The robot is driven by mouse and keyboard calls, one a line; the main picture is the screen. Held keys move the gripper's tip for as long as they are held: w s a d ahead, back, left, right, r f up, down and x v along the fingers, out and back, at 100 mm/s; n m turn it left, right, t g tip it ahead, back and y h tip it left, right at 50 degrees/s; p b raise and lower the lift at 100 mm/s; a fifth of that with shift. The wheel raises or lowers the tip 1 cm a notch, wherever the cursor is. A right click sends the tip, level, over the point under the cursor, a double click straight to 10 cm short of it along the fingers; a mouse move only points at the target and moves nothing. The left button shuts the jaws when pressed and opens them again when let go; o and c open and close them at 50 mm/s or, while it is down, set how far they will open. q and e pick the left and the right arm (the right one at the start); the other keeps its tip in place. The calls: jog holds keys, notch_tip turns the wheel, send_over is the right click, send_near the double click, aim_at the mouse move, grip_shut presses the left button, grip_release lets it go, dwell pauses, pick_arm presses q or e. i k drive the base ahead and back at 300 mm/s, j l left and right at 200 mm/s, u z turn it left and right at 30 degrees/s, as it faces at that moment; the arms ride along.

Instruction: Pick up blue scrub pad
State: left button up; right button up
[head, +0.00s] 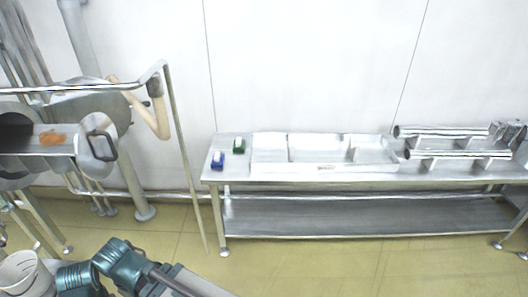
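The blue scrub pad (217,161) is a small blue block with a white upper part. It sits near the left end of the metal table's top in the head view. A green pad of similar shape (239,146) sits just behind it and to its right, apart from it. My teal arm shows at the lower left, far from the table, and its links run toward the bottom edge. I cannot make out gripper fingers on it. My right arm does not show. Nothing touches the blue scrub pad.
The metal table (214,175) also holds a wide shallow tray (270,168) and shiny metal tubes (440,132). Its lower shelf (350,215) is bare. A machine with a railing (105,150) stands at the left. The yellow floor before the table is clear.

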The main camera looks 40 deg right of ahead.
aim_at(218, 160)
jog(key=z, duration=1.25)
